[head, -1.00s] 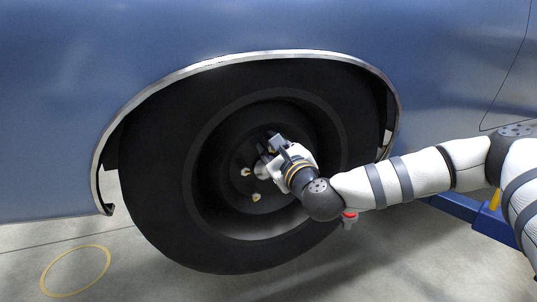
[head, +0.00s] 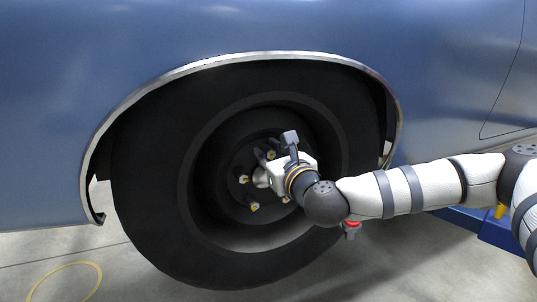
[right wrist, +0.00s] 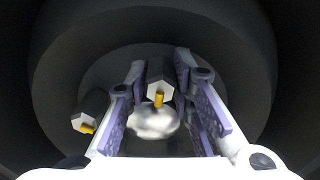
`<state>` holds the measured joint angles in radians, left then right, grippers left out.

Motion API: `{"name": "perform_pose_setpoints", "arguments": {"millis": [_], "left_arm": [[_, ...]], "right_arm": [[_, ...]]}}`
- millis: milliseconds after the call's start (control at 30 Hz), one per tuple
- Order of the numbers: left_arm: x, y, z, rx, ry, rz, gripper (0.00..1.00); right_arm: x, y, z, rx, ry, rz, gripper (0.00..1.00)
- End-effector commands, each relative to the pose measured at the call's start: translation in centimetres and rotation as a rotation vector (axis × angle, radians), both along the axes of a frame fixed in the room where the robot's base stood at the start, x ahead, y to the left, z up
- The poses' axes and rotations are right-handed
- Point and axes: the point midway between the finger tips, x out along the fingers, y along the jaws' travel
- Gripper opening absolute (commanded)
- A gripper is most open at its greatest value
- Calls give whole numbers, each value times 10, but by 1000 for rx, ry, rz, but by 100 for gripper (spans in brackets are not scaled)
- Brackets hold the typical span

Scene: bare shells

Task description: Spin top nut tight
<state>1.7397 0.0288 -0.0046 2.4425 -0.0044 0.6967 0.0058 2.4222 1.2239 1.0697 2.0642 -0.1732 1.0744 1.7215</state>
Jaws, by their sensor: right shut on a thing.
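The top nut (right wrist: 160,76) is a grey hex nut on a stud with a yellow tip, between the two finger pads in the right wrist view. My right gripper (right wrist: 159,70) is shut on it. In the head view my right gripper (head: 267,155) reaches into the wheel's middle from the right, and its body hides part of the hub. Another nut (right wrist: 88,115) with a yellow-tipped stud sits left of the fingers. In the head view, further studs with yellow tips show at the left (head: 244,179) and below (head: 254,206). My left gripper is not in view.
A black tyre (head: 150,190) surrounds the deep wheel recess. The blue car body (head: 200,35) and chrome arch trim (head: 240,60) lie above it. The silver hub centre (right wrist: 155,124) is below the held nut. Open floor shows at lower left.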

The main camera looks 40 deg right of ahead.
Motion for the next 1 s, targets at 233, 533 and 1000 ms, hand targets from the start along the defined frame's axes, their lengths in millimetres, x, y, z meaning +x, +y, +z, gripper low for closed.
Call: {"name": "perform_pose_setpoints", "arguments": {"millis": [233, 533, 1000], "left_arm": [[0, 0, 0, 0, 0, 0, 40], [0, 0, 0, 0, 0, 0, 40], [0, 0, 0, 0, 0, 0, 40]], "right_arm": [[0, 0, 1, 0, -2, 0, 29], [0, 0, 0, -1, -1, 0, 42], [-69, 17, 0, 0, -1, 1, 42]]}}
